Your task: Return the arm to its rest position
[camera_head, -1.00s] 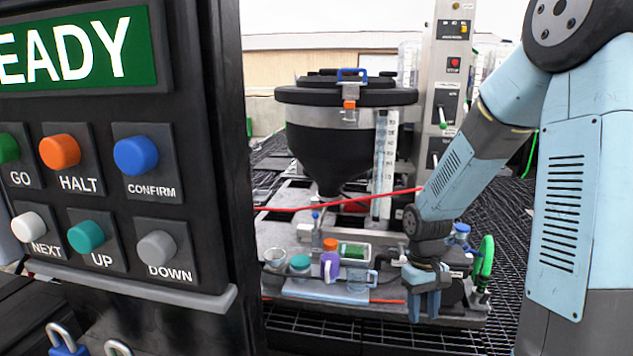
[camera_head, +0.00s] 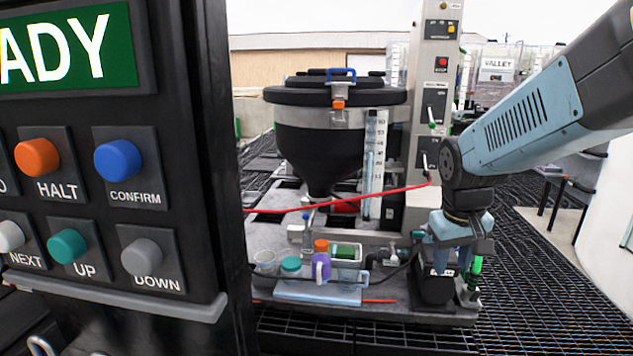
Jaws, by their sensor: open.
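My gripper (camera_head: 450,262) hangs from my blue-grey arm at the right of the view, with its fingers pointing down and apart. It is open, and I see nothing held in it. In the picture it overlaps the black box (camera_head: 432,288) and the green-handled part at the right end of the machine's base; I cannot tell whether it touches them. The arm reaches in from the upper right and bends at a dark joint just above the gripper. Part of the green wheel is hidden behind the gripper.
A black control panel (camera_head: 115,235) with coloured buttons fills the left. A black hopper (camera_head: 325,145) stands mid-view beside a grey control column (camera_head: 430,110). A red hose (camera_head: 340,199) crosses in front. Grated floor lies open at the right.

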